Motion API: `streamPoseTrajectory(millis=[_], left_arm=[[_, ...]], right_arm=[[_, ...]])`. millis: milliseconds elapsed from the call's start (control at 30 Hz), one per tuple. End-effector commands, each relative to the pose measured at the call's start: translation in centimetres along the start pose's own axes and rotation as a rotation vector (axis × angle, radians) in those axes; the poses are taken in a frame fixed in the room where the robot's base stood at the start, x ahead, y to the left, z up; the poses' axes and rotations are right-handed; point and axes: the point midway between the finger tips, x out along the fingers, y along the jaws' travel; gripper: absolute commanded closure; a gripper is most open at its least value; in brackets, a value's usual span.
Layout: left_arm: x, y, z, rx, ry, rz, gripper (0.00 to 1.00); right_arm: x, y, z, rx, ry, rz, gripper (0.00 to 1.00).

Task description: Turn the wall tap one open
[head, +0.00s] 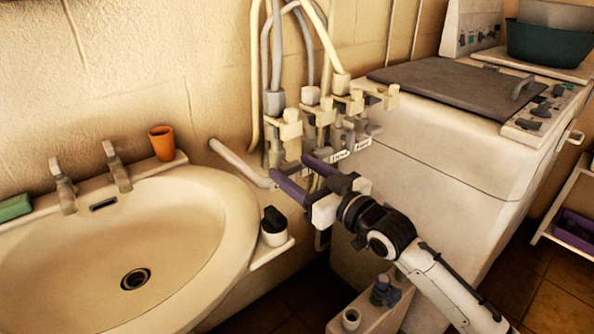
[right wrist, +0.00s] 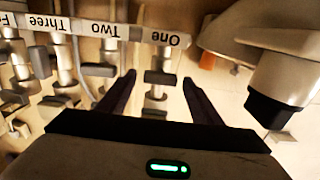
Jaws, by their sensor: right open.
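In the right wrist view, the wall tap under the upside-down "One" label (right wrist: 166,38) is a pale pipe with a dark grey handle (right wrist: 160,77). My right gripper (right wrist: 158,78) is open, with one dark finger on each side of this tap. The fingers look apart from the handle; I cannot tell their distance in depth. In the head view my right gripper (head: 288,170) reaches in from the lower right to the left end of the tap row and hides part of tap one. My left gripper is not in view.
Taps "Two" (right wrist: 108,70) and "Three" (right wrist: 62,65) stand close beside tap one. A washbasin (head: 215,240) is at the left, with a dark-capped container (head: 273,226) by its edge and an orange cup (head: 162,143) behind. A white washing machine (head: 440,150) stands at the right.

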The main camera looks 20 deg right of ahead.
Motion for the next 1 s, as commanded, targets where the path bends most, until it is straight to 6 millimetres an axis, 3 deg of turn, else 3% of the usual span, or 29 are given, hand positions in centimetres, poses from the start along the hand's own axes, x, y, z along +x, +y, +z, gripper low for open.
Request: streamPoseTrajectory(millis=[133,367,667,1000], left_arm=[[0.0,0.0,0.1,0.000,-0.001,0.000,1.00],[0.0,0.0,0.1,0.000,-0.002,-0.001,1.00],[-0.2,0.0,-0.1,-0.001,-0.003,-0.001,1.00],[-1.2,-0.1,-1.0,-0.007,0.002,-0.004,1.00]], right_arm=[[0.0,0.0,0.0,0.000,0.000,0.000,0.42],[0.0,0.0,0.0,0.000,0.000,0.000,0.81],[-0.1,0.0,-0.1,-0.035,0.000,0.000,0.82],[-0.1,-0.1,-0.2,-0.246,-0.003,-0.001,0.82]])
